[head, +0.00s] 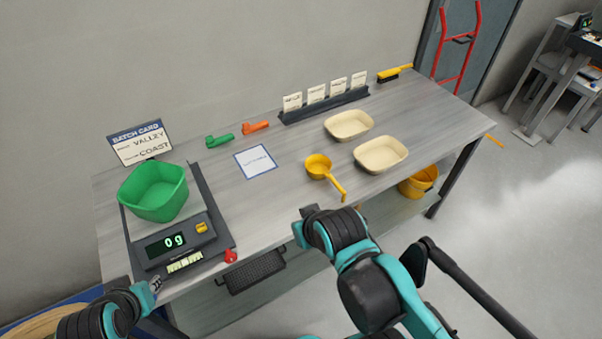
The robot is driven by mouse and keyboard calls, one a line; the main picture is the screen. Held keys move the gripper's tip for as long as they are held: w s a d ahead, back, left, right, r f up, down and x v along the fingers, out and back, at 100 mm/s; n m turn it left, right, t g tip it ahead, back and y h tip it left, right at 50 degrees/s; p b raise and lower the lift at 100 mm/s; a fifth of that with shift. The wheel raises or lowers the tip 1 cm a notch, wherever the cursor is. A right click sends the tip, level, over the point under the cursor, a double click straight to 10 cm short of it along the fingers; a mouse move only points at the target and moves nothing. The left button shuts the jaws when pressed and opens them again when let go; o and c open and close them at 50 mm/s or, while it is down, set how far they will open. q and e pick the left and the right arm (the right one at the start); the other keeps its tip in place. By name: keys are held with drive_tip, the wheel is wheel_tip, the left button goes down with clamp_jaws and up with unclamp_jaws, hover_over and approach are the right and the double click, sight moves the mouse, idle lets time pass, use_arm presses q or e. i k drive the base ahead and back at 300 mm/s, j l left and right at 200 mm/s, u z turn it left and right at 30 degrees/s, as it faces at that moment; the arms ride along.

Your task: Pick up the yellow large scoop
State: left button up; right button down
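The yellow large scoop (318,166) lies on the grey table near its front edge, right of the middle. Its bowl faces up and its handle points toward the front edge. My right gripper (306,221) is just in front of the table edge, left of and nearer than the scoop's handle, apart from it. My wrist hides most of its fingers, so its opening is unclear. My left gripper (156,284) is low at the left by the scale's front corner, far from the scoop. Its fingers are too small to judge.
A green bin (154,191) stands on a scale (180,246) reading 0 g. Two cream trays (349,125) (381,154) lie right of the scoop. Table around a white card (255,161) is clear.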

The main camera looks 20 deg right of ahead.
sight(318, 167)
drive_tip(key=z, duration=1.1)
drive_tip(key=u, duration=1.4)
drive_tip(key=l+u, duration=0.25)
drive_tip(key=k+l+u, duration=0.1)
drive_tip(key=l+u, duration=0.2)
drive_tip(key=l, duration=0.15)
drive_tip(key=k+l+u, duration=0.25)
drive_tip(key=k+l, duration=0.1)
drive_tip(key=l, duration=0.25)
drive_tip(key=k+l+u, duration=0.1)
drive_tip(key=l, duration=0.3)
drive_tip(key=k+l, duration=0.1)
drive_tip(key=l, duration=0.25)
